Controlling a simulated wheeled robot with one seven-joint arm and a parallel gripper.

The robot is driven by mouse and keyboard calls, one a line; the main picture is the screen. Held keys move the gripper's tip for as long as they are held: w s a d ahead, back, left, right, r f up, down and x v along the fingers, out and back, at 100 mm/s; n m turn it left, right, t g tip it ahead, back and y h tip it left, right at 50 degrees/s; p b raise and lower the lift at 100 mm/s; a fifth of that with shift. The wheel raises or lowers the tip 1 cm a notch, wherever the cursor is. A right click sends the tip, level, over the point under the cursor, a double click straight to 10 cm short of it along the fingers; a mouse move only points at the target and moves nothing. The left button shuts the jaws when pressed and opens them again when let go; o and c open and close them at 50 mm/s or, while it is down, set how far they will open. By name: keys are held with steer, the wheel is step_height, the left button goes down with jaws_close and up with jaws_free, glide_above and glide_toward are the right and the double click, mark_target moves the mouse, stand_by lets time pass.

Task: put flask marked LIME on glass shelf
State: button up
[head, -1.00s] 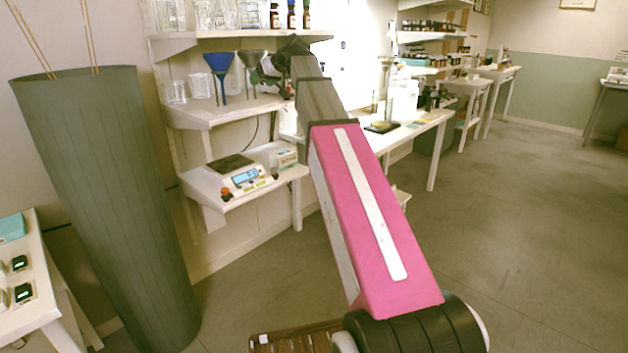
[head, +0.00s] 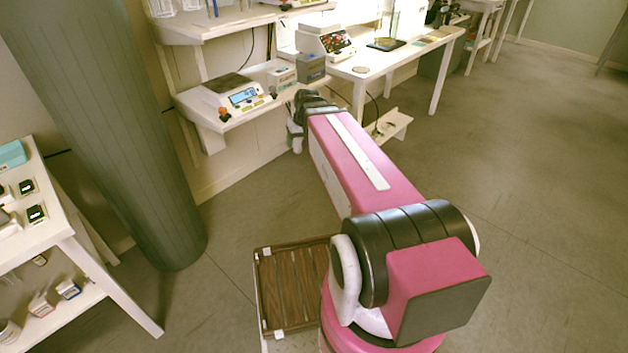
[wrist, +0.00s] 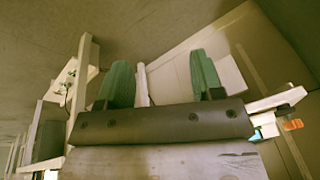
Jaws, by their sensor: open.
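My gripper (wrist: 161,82) is open in the wrist view, its two green-padded fingers apart with no object between them. In the head view my arm reaches toward the shelf unit, and its far end is beside and below the scale shelf; the fingers cannot be made out there. I cannot identify a flask marked LIME or a glass shelf in either view now. The upper shelves are cut off by the top edge of the head view.
A white shelf (head: 211,121) holds a scale (head: 243,97) with small boxes alongside. A white bench (head: 399,66) stands right of it. A tall grey-green column-like container (head: 124,140) and a small white table (head: 72,222) stand left. Open floor (head: 545,200) lies right.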

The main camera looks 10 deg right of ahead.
steer(key=s+d+f+m+g+h, duration=0.1)
steer(key=s+d+f+g, duration=0.1)
steer(key=s+f, duration=0.7)
steer(key=shift+s+d+f+h, duration=0.35)
steer(key=shift+s+d+h, duration=0.05)
steer(key=shift+s, duration=0.8)
